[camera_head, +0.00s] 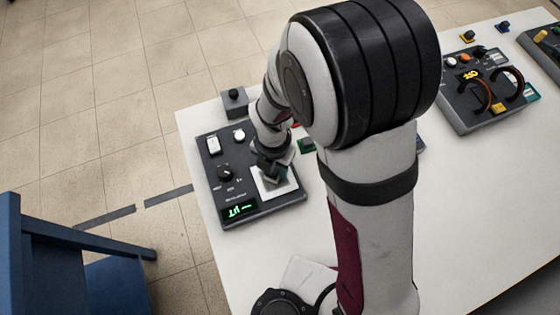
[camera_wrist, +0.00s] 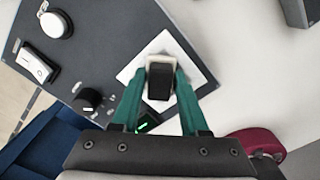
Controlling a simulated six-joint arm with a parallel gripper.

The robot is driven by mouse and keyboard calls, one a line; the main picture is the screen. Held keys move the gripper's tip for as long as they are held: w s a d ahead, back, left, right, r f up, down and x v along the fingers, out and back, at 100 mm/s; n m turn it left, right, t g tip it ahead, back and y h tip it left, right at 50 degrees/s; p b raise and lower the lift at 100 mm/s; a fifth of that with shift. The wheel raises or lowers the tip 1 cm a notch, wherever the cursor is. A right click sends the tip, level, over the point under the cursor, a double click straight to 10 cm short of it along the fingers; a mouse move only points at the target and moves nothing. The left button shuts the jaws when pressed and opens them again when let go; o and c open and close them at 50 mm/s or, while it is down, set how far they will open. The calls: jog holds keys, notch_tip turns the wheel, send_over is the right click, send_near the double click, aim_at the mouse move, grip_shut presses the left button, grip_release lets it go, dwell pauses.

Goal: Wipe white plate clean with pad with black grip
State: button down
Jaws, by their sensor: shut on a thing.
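The white plate (camera_head: 282,190) is a square on the dark panel (camera_head: 222,162) at the left of the table. In the wrist view the white plate (camera_wrist: 192,62) shows around the pad. My gripper (camera_wrist: 161,78) is shut on the black grip of the pad (camera_wrist: 160,82), between its two green fingers. The pad's pale edge shows above the grip, and it lies over the middle of the plate. I cannot tell whether the pad touches the plate. In the head view my wrist hides most of the pad. No marks on the visible part of the plate can be made out.
The panel also carries a white rocker switch (camera_wrist: 36,64), a round white knob (camera_wrist: 56,24), a black knob (camera_wrist: 88,98) and a green display (camera_head: 240,209). A small dark box (camera_head: 234,102) stands behind it. A blue chair (camera_head: 80,255) is at the left.

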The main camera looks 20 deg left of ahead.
aim_at(278, 191)
jog(key=shift+w+a, duration=0.85)
jog(key=shift+s+d, duration=2.4)
jog(key=shift+s, duration=0.1)
jog(key=shift+w+a, duration=0.15)
jog(key=shift+a, duration=0.5)
jog(key=shift+w+a, duration=2.1)
jog(key=shift+s+d, duration=2.3)
jog(key=shift+s, duration=0.05)
jog(key=shift+s+d+r, duration=0.1)
jog(key=shift+d+r, duration=0.05)
notch_tip(278, 191, up, 8)
